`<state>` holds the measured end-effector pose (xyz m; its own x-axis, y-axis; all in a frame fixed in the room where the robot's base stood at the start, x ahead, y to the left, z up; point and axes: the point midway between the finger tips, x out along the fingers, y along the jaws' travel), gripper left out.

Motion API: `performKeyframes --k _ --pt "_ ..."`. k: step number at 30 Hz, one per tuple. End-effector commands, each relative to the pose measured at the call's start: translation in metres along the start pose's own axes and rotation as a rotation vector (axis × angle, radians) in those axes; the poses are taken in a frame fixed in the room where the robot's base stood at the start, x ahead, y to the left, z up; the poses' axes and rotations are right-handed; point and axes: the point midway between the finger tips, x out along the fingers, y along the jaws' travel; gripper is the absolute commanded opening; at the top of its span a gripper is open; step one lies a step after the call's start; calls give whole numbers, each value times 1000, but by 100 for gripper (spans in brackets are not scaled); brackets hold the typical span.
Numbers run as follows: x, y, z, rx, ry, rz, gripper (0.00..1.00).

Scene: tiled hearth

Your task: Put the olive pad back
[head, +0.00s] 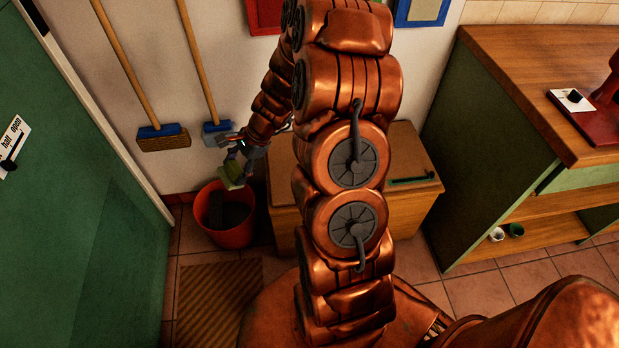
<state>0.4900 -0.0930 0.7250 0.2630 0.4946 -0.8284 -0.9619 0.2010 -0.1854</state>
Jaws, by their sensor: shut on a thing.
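My gripper (241,150) is at the end of my copper arm, near the back wall. It is shut on the olive pad (232,174), a small yellow-green piece. The pad is over the orange bucket (225,235), around its back rim in the picture. I cannot tell its exact height above the rim. The bucket stands on the tiled floor and has something dark inside. My arm hides part of the middle of the scene.
A wooden chest (408,213) with a green strip on top stands right of the bucket. Two brooms (162,137) hang on the wall behind. A striped mat (215,300) lies in front. A green door (80,200) is at left, a counter (550,85) at right.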

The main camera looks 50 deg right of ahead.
Motion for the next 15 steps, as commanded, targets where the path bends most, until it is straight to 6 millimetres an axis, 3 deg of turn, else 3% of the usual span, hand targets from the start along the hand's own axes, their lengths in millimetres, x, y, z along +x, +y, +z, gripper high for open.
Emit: performKeyframes --k 1,6,15 --pt "14 10 -26 3 61 15 19" --pt "25 38 -90 28 241 64 19" --pt "26 84 -196 79 481 133 19"
